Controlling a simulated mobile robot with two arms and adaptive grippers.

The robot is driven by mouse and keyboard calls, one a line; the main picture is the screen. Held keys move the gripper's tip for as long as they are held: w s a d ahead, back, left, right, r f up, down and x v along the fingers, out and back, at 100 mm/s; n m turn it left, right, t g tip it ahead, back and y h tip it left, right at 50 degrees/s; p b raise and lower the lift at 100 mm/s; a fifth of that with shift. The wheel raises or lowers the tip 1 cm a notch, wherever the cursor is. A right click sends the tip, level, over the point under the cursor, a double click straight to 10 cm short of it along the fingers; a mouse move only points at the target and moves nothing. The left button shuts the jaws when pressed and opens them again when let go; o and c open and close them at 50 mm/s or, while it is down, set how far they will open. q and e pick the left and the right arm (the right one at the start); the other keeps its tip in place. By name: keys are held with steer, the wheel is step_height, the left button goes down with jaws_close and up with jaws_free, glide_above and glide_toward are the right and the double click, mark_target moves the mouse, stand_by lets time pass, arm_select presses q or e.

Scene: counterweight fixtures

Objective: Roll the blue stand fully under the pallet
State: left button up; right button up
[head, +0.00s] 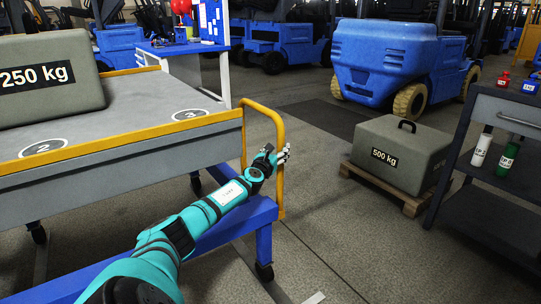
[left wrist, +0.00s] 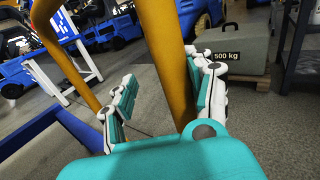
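The blue stand (head: 240,222) is a low frame on casters. It sits partly beneath a grey platform (head: 130,155) with a yellow rim, and its near end sticks out. A yellow tubular handle (head: 279,190) rises at its right end; it also shows in the left wrist view (left wrist: 165,50). My left gripper (head: 272,157) is at the handle's upright bar. In the left wrist view its fingers (left wrist: 160,92) are apart, with the bar between them, and the grip is not closed. A wooden pallet (head: 412,207) lies on the floor under a 500 kg weight (head: 400,150). My right gripper is not in view.
A 250 kg weight (head: 45,80) rests on the platform. A dark cart (head: 500,115) with bottles stands at the right. Blue forklifts (head: 385,60) are behind. The floor between the handle and the wooden pallet is clear.

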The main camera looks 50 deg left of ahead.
arm_select(q)
steer(key=v, duration=1.1)
steer(key=shift+s+d, duration=0.15)
steer(key=shift+s, duration=0.1)
